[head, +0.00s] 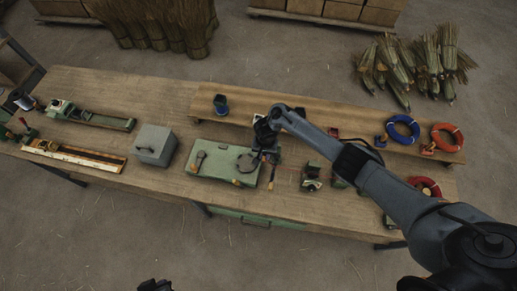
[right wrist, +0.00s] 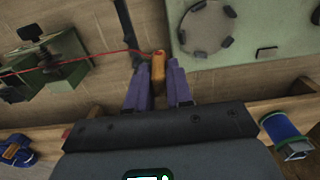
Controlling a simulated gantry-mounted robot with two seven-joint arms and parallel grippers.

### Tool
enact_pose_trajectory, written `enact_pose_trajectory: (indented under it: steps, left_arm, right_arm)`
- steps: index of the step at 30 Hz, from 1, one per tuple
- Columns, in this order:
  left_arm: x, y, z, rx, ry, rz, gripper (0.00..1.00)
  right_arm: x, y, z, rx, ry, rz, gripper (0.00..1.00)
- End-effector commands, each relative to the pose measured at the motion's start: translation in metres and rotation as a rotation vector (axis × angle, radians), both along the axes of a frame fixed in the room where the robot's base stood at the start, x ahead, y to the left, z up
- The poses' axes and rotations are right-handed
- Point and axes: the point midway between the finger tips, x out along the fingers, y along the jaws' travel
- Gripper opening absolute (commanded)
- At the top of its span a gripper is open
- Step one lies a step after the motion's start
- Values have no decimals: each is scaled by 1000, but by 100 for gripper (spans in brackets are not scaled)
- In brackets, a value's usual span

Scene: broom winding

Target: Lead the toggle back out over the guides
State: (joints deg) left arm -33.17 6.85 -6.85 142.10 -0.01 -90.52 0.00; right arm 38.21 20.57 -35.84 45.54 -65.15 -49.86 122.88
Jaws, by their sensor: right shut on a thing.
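The toggle (right wrist: 158,68), a small orange-brown peg, sits between the purple fingertips of my right gripper (right wrist: 155,80) in the right wrist view. The fingers are shut on it. A red cord (right wrist: 108,52) runs from it to the left, past a green guide (right wrist: 50,62) with a dark top. In the head view my right gripper (head: 265,140) is over the far right part of the green plate, and the toggle is hard to make out. The red cord (head: 292,168) leads right towards the green guides (head: 311,177). A dark part at the bottom edge may be my left gripper (head: 155,286); its jaws do not show.
The green plate (head: 215,172) carries a tool and a dark ring. A grey box (head: 155,145) stands left of it. Blue (head: 403,120), orange (head: 447,127) and red (head: 430,181) coils lie at the right. A blue cup (head: 221,106) stands on the rear shelf.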

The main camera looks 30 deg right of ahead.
Motion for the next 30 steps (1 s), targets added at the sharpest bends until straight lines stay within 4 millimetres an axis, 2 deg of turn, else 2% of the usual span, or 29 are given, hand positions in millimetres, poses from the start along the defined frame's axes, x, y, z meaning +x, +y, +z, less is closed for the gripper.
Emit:
enact_pose_trajectory:
  steps: [8,17,30]
  left_arm:
    - [0,-2,7,-7,1,4,0]
    - [0,-1,10,-3,2,1,0]
    - [-1,2,0,7,2,-5,0]
  right_arm:
    - [-20,-21,0,-3,0,-2,0]
    - [-52,-55,0,-3,0,-1,0]
    - [-100,-105,-2,-2,1,-1,0]
